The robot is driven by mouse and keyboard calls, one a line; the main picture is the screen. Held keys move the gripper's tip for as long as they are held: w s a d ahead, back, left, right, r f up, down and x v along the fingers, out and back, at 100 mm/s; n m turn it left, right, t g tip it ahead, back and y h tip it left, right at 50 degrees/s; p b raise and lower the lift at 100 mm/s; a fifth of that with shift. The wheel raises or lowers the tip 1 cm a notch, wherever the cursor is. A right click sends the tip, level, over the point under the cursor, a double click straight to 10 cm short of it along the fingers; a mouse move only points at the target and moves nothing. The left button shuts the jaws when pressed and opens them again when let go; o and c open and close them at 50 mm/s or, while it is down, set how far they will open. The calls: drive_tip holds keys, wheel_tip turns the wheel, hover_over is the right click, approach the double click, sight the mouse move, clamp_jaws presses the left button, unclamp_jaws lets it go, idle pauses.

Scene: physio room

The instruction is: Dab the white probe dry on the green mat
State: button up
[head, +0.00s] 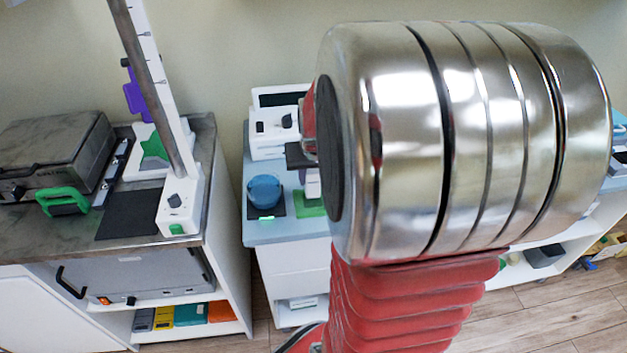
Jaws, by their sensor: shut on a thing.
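A small white probe (313,187) shows just left of my large metal arm joint, which hides part of it. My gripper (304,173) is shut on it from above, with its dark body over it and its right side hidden. The green mat (310,207) lies on the pale blue top of the middle cabinet, directly below the probe. Only the mat's left part shows. I cannot tell whether the probe's lower end touches the mat or hangs just above it.
A blue round container (265,190) on a dark pad stands close left of the mat. A white device (278,125) stands behind. A left bench (60,240) holds a grey case (52,150) and a tall white post (165,110). A floor gap separates bench and cabinet.

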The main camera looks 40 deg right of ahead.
drive_tip(key=shift+r, duration=2.15)
drive_tip(key=shift+a, duration=0.1)
